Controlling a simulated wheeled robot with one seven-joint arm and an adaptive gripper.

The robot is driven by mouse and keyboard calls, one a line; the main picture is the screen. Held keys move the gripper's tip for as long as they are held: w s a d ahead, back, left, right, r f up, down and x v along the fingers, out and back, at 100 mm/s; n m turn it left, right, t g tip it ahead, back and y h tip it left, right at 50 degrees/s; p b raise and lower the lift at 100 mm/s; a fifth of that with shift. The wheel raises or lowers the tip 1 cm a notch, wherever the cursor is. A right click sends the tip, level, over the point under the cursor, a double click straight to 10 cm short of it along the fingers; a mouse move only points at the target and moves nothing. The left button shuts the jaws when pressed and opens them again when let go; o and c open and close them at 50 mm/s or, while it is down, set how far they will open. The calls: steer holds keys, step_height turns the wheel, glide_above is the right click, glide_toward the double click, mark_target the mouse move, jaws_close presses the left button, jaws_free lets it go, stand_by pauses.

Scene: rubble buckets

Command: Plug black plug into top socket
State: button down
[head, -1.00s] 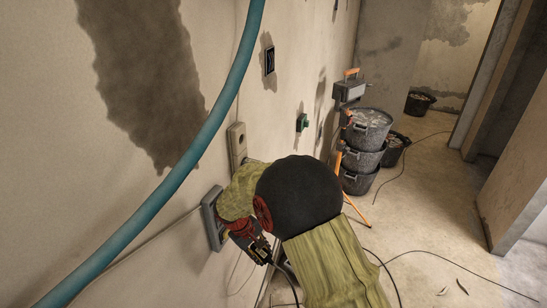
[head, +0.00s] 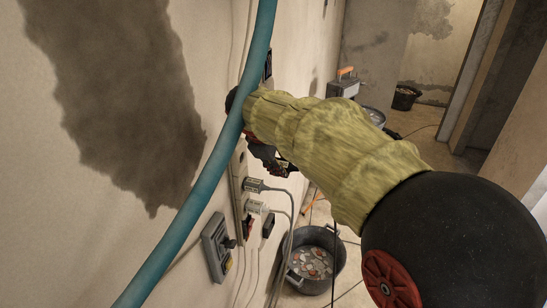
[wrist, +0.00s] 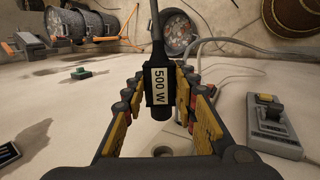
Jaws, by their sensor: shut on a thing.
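The black plug (wrist: 158,88) carries a white "500 W" label and is held between the two fingers of my gripper (wrist: 157,100). Its cord runs up out of the wrist view. A round socket (wrist: 163,152) in a pale surface shows just below the plug, which looks apart from it. In the head view the power strip (head: 239,190) stands upright on the wall with other plugs in its lower sockets. My gripper (head: 266,155) is beside the strip's upper end, partly hidden by my arm and the teal hose. The top socket is hidden there.
The teal hose (head: 205,165) crosses in front of the wall close to my arm. A grey switch box (head: 217,248) is on the wall, lower left of the strip. Plugged cords hang below the strip. A bucket of rubble (head: 312,262) stands on the floor to the right.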

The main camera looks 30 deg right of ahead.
steer(key=shift+w, duration=0.1)
stand_by(0.3)
steer(key=shift+w+a+p, duration=0.4)
steer(key=shift+w+a, duration=0.45)
steer(key=shift+w, duration=0.25)
steer(key=shift+w+a+p, duration=0.35)
steer(key=shift+w+a, duration=0.5)
steer(key=shift+w, duration=0.2)
steer(key=c, duration=1.9)
jaws_free()
jaws_close()
